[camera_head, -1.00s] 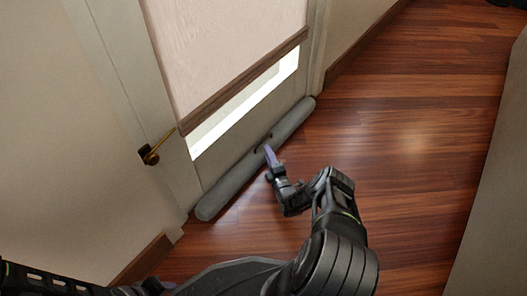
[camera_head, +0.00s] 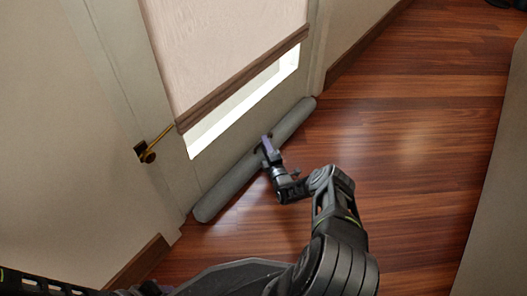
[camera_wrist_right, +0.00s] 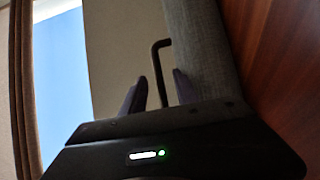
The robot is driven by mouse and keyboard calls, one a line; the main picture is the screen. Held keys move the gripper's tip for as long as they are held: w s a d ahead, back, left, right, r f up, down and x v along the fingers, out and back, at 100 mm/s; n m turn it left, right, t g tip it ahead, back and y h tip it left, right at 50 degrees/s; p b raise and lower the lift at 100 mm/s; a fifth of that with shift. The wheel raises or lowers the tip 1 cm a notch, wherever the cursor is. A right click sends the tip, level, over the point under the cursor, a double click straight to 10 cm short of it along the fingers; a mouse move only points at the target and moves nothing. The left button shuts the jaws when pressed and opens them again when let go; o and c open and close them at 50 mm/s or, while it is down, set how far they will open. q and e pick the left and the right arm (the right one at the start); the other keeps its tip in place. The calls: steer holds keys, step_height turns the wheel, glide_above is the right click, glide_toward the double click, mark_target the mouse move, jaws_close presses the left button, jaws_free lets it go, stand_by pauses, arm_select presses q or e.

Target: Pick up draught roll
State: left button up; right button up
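The draught roll (camera_head: 228,190) is a long grey cylinder on the floor along the foot of the door. It also fills the upper middle of the right wrist view (camera_wrist_right: 202,50). A dark, bent handle (camera_wrist_right: 157,70) stands out from its side. My right gripper (camera_head: 266,147) is at the middle of the roll, over the handle. In the right wrist view its two purple-grey fingers (camera_wrist_right: 160,92) are apart, with the handle between them and small gaps on both sides. My left gripper is out of view; only part of my left arm shows at the bottom left.
The white door (camera_head: 245,120) has a blind over a bright pane and a brass lever (camera_head: 149,155) at its left. Wooden floor (camera_head: 420,120) lies clear to the right of the roll. A pale surface (camera_head: 495,200) borders the right edge.

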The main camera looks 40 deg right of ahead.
jaws_close()
stand_by(1.3)
steer(key=shift+r, duration=0.1)
